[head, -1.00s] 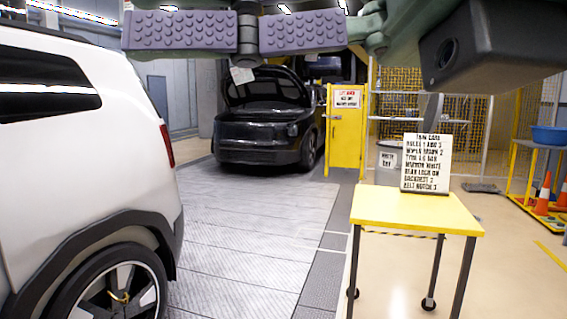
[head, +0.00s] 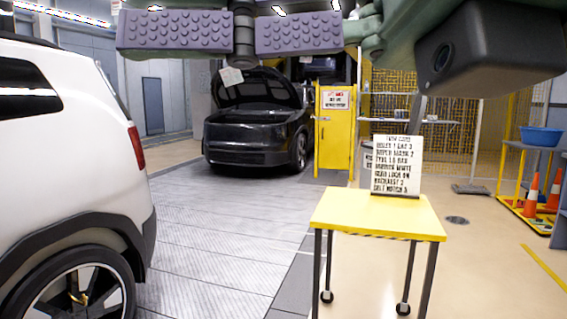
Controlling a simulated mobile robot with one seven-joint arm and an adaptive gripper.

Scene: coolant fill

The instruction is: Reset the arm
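My gripper (head: 243,35) is at the top of the head view, raised close to the camera. Its two purple studded finger pads lie end to end across the picture, left and right of a dark round joint. I cannot tell from this side whether the fingers are open or shut. No held object shows. A dark camera housing (head: 490,50), part of my arm, is at the upper right.
A white car (head: 60,150) stands close at left. A black car (head: 262,135) with its hood up is ahead, beside a yellow cabinet (head: 333,140). A yellow table (head: 380,217) bearing a text sign (head: 397,165) stands at right. Orange cones (head: 530,195) and a blue tub (head: 540,135) are far right. The grey floor between is clear.

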